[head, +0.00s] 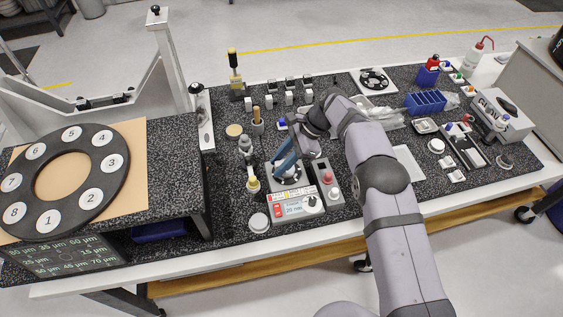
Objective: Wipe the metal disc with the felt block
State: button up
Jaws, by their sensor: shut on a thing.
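My gripper (284,165), with blue fingers, is low over a small grey bench unit left of the arm's wrist. It is shut on a small piece, apparently the felt block, which the fingers mostly hide. A pale round face, apparently the metal disc (293,178), shows on the grey unit right at the fingertips. I cannot tell from this view whether the held piece touches it.
A yellow-based fitting (253,184) is close on the left. Small parts crowd the back of the speckled bench top (225,215).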

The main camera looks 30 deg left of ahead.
jog(key=w+d, duration=0.3)
jog(key=shift+b, duration=0.3)
jog(key=v, duration=0.1)
jog(key=p+v, duration=0.1)
jog(key=shift+a+r, duration=0.1)
jog(key=shift+r, duration=0.3)
jog(key=shift+s+r+p, duration=0.2)
jog(key=shift+r+p, duration=0.35)
jog(key=shift+r, duration=0.15)
notch_tip(320, 180, up, 4)
jog(key=p, duration=0.3)
jog(key=shift+r, duration=0.1)
